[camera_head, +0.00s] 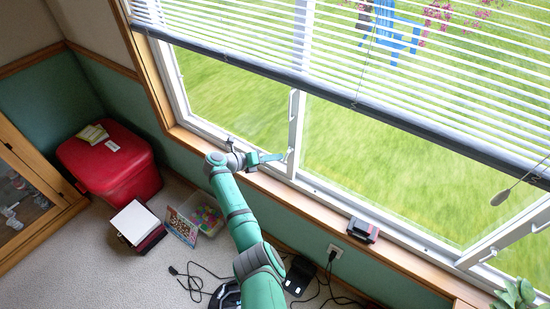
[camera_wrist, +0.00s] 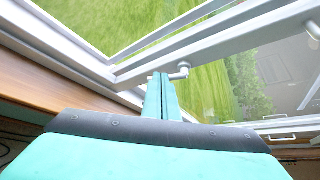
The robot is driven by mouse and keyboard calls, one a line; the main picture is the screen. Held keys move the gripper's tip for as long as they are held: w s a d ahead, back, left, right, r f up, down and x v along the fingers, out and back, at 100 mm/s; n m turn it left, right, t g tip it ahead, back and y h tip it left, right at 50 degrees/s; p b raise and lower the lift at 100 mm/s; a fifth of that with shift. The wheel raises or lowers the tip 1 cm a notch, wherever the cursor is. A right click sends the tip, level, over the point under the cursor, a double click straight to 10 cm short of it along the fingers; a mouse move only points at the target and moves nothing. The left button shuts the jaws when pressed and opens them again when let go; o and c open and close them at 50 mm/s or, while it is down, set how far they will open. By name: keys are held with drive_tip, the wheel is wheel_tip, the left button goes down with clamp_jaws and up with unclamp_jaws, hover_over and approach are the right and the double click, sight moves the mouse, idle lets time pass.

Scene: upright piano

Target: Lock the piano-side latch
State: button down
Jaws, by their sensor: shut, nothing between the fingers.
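My gripper (camera_head: 282,157) reaches out to the lower middle of the white window frame, its fingers shut and empty. In the wrist view, the gripper (camera_wrist: 161,76) has its green fingers together, with the tips next to a small white latch (camera_wrist: 181,72) on the frame rail. The tips look very close to the latch; I cannot tell whether they touch it. In the head view the fingertips largely hide this latch. Another white latch (camera_head: 489,255) sits on the frame at the lower right. No piano is recognisable, so I cannot tell which latch is the piano-side one.
The wooden sill (camera_head: 322,211) runs below the window, with a small dark box (camera_head: 362,230) on it. The raised blind (camera_head: 350,100) hangs above the gripper. A red chest (camera_head: 110,165), toys and cables lie on the floor at left. A plant (camera_head: 517,294) stands at lower right.

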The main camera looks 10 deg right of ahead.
drive_tip(key=s+a+r, duration=0.1)
drive_tip(key=s+a, duration=0.1)
drive_tip(key=a, duration=1.1)
drive_tip(key=shift+s+a+r, duration=0.25)
drive_tip(key=shift+s+r, duration=0.15)
